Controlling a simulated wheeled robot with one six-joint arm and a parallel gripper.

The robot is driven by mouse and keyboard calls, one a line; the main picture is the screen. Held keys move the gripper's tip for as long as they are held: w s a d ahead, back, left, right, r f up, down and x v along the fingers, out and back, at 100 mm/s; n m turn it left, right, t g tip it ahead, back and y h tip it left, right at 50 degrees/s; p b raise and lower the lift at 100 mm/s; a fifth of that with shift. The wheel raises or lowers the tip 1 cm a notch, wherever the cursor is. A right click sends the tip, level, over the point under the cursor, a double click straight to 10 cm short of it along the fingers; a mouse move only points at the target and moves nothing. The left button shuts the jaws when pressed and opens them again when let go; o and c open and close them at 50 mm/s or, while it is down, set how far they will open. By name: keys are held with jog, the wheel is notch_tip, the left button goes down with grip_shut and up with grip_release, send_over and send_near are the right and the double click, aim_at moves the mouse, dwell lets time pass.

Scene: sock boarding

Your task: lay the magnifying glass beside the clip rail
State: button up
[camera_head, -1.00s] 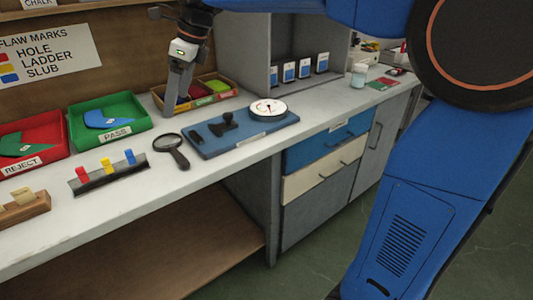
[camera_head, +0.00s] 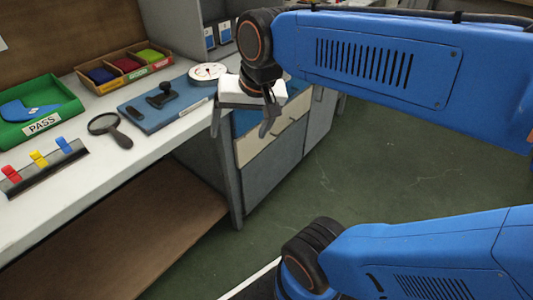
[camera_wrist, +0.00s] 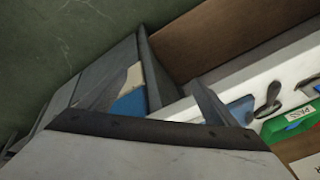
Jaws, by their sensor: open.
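The magnifying glass (camera_head: 122,138), with a dark round rim and handle, lies flat on the white counter. It is between the clip rail and a blue board, with a gap of bare counter to the rail. The clip rail (camera_head: 70,160) is a dark bar with red, yellow and blue clips, at the left of the head view. In the wrist view the magnifying glass (camera_wrist: 261,110) is small, at the right. My gripper (camera_head: 241,130) is open and empty, pointing down in front of the counter's edge, well right of the magnifying glass.
A green PASS tray (camera_head: 62,122) and a wooden tray of coloured compartments (camera_head: 136,76) stand behind. Drawers (camera_head: 262,147) are below my gripper. Bare counter lies along the front edge.

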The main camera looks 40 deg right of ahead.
jog(key=s+d+f+n+h, duration=0.1)
jog(key=s+d+f+n, duration=0.2)
jog(key=s+f, duration=0.3)
jog(key=shift+d+n+t, duration=0.2)
jog(key=shift+n+t, duration=0.1)
jog(key=shift+n, duration=0.6)
jog(key=shift+r, duration=0.1)
